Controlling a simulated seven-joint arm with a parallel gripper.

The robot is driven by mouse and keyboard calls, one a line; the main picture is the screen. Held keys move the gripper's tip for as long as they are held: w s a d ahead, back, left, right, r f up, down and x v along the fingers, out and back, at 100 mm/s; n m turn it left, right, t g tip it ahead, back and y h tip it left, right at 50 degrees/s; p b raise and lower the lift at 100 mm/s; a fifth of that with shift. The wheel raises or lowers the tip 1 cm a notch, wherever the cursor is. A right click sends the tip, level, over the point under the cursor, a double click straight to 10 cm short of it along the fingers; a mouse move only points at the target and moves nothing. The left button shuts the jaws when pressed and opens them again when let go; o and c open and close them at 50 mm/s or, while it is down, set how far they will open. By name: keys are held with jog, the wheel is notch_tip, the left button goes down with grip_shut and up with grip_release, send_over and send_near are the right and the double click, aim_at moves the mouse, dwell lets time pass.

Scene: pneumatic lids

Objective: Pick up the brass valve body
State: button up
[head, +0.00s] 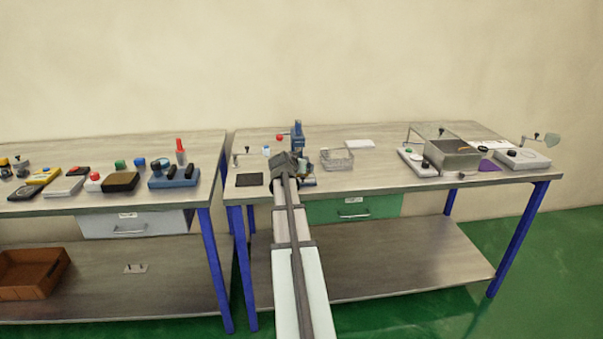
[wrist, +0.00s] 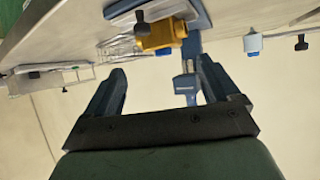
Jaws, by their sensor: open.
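The brass valve body (wrist: 160,34) shows in the wrist view as a yellow-orange block at the top middle, with a dark knob (wrist: 142,20) on its left part. It sits against a grey and blue base. My gripper (wrist: 160,78) is open and empty, its two dark fingers apart, with the valve body beyond the fingertips and not between them. In the head view my gripper (head: 284,162) is over the front left part of the right bench, and the valve body is mostly hidden beside it.
A blue press (head: 298,135) stands just behind my gripper. A wire basket (head: 337,160) is to its right and a dark mat (head: 249,179) to its left. A metal box (head: 453,156) and white devices stand farther right. The bench between basket and box is mostly clear.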

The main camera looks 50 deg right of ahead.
jog(key=x, duration=0.5)
jog(key=shift+w, duration=0.2)
jog(key=shift+r, duration=0.1)
jog(key=shift+c, duration=0.5)
